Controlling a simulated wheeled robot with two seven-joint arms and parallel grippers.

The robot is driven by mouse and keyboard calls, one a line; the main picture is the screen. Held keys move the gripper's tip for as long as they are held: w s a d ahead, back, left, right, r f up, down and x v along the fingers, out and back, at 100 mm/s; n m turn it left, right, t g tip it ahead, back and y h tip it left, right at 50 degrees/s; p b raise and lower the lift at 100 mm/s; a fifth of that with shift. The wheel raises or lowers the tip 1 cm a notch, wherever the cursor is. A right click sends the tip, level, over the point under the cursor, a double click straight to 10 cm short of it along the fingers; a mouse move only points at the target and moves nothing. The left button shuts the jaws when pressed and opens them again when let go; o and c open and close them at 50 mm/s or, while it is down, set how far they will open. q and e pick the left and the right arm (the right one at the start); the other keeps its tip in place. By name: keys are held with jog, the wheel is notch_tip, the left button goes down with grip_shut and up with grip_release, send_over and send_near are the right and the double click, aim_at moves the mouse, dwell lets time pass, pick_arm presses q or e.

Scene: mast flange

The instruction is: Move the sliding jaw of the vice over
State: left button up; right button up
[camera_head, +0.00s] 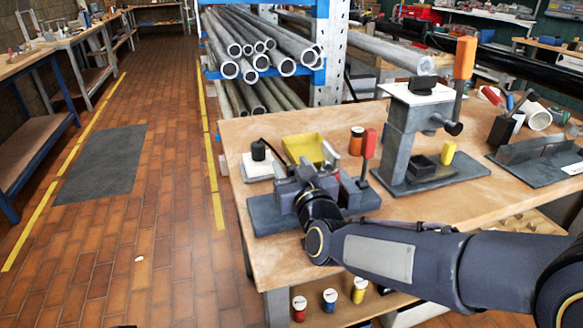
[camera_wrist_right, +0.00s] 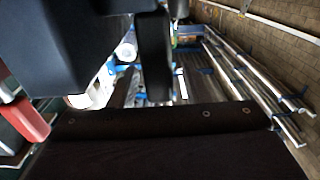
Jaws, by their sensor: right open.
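The vice, on a dark grey base plate (camera_head: 268,217), stands at the front left of the wooden bench in the head view. A grey block of the vice (camera_head: 352,192) and an upright lever with a red grip (camera_head: 369,143) show to the right of my gripper. My right gripper (camera_head: 305,174) is at the vice, open, its fingers over the left part. It hides much of the vice there, so I cannot tell the sliding jaw's position or any contact. A red part (camera_wrist_right: 26,118) shows at the left of the wrist view, beside dark, close surfaces. My left gripper is out of view.
A yellow tray (camera_head: 303,147) and a white block with a black knob (camera_head: 259,160) stand behind the vice. A press with an orange handle (camera_head: 410,135) stands to its right. An orange-brown cylinder (camera_head: 356,140) is between them. The bench's left edge is close.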

jog(key=shift+w+a, duration=0.15)
jog(key=shift+w, duration=0.4)
jog(key=shift+c, duration=0.3)
grip_shut()
jog(key=shift+s+a+p, duration=0.3)
jog(key=shift+a+p, duration=0.05)
jog(key=shift+a, duration=0.45)
jog(key=shift+s+a+p, duration=0.25)
jog(key=shift+a+p, duration=0.05)
jog(key=shift+a, duration=0.55)
jog(key=shift+s+a+p, duration=0.3)
jog(key=shift+a+p, duration=0.05)
jog(key=shift+a, duration=0.45)
jog(key=shift+o, duration=0.3)
grip_release()
jog(key=shift+a, duration=0.15)
